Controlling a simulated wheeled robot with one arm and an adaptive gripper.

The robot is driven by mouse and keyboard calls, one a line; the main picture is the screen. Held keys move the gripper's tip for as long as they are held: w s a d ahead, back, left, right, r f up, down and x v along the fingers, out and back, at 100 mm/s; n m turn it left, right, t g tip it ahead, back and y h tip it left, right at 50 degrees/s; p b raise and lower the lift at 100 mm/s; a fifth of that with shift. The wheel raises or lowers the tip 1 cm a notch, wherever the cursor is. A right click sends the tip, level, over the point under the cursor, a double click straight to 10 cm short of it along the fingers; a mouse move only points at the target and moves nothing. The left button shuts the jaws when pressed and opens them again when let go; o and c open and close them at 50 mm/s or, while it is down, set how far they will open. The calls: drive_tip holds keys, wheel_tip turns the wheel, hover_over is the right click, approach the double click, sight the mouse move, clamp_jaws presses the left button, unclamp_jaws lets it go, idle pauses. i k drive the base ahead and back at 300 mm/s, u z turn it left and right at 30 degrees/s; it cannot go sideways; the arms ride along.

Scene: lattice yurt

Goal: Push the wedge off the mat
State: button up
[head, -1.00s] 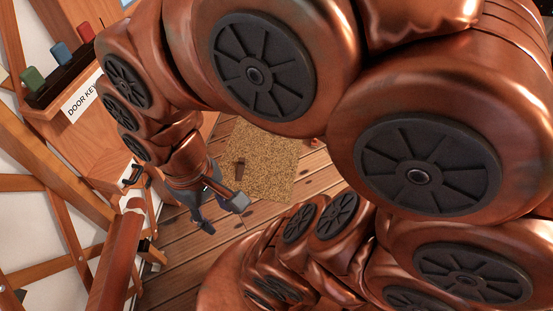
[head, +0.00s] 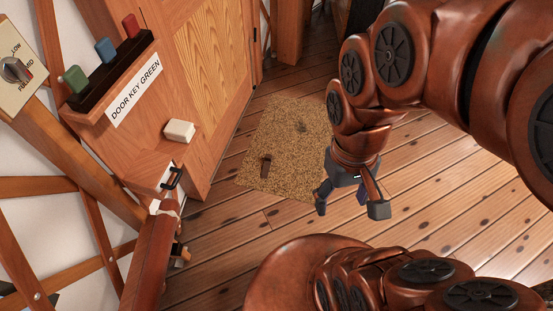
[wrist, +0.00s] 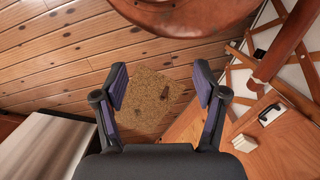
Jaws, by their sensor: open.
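My gripper (head: 341,200) is open and empty, to the right of the wedge, pointing down beside the mat's right edge in the head view. Its height above the floor is hard to tell.
Left is a cabinet with a white block (head: 179,131), a black handle (head: 173,178) and a rack (head: 110,68) of coloured pieces labelled "DOOR KEY GREEN". Floor at right is clear.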

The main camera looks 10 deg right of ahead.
sight(268, 158)
drive_tip(key=z, duration=0.35)
drive_tip(key=i, duration=1.15)
drive_tip(key=u, duration=1.7)
